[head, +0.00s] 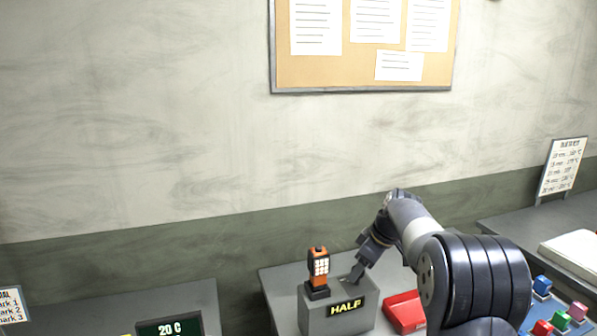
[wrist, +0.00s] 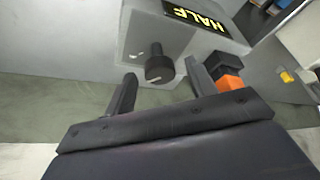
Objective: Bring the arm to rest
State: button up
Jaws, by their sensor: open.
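My gripper (head: 357,274) is at the grey box (head: 313,318) marked HALF, over the right part of its top in the head view. In the wrist view my gripper (wrist: 160,88) is open, with its two dark fingers apart. A dark round knob or peg (wrist: 158,64) on the grey box lies just beyond the fingertips, between their lines; I cannot tell whether they touch it. Nothing is seen held in the fingers. My arm bends up and back toward the lower right in the head view.
An orange handset (head: 318,267) stands in a dark holder on the box, close left of my gripper. A red case (head: 405,311) lies right of the box. Colored blocks (head: 560,319) and a white pad (head: 574,252) are at right. A wall (head: 150,130) rises behind.

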jog(key=shift+n+g+p, duration=0.3)
jog(key=shift+n, duration=0.4)
jog(key=shift+d+r, duration=0.15)
jog(key=shift+r, duration=0.2)
jog(key=shift+v, duration=0.8)
jog(key=shift+b, duration=0.3)
